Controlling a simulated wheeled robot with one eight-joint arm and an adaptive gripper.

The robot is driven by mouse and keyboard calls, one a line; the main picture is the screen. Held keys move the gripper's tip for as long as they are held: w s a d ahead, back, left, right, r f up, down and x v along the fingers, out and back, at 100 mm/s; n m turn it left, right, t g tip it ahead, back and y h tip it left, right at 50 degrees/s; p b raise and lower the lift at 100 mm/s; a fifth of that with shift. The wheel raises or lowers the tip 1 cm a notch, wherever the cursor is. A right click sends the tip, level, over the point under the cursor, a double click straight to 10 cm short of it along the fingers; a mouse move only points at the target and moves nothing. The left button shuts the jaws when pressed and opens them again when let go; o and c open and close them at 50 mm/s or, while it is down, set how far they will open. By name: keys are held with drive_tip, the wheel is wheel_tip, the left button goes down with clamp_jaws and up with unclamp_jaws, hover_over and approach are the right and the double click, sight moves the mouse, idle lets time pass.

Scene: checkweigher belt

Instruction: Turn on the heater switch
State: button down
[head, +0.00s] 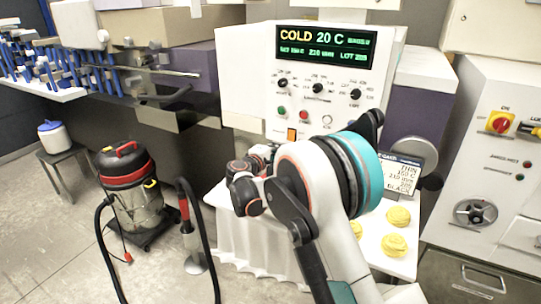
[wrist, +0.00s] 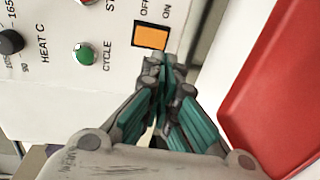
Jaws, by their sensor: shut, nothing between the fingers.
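An orange rocker switch (wrist: 150,35) with OFF and ON printed beside it sits on the white control panel in the wrist view. In the head view the orange switch (head: 291,134) is low on the panel, just above my arm. My gripper (wrist: 165,72) is shut and empty. Its fingertips are close to the lower edge of the switch in the wrist view; I cannot tell whether they touch. My arm hides most of the gripper in the head view. The display (head: 325,44) above reads COLD 20 C.
A green button (wrist: 84,53) and a black knob (wrist: 10,42) marked HEAT C are near the switch. A red surface (wrist: 275,95) lies right of my gripper. Yellow coils (head: 394,244) rest on the white table. A vacuum cleaner (head: 130,190) stands on the floor at left.

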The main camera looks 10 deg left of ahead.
drive_tip(key=b+x, duration=0.2)
drive_tip(key=x, duration=0.4)
drive_tip(key=shift+w, duration=0.4)
drive_tip(key=shift+d, duration=0.15)
drive_tip(key=shift+f, duration=0.1)
drive_tip(key=shift+w+d+f, duration=0.15)
drive_tip(key=shift+w, duration=0.2)
drive_tip(key=shift+s, duration=0.1)
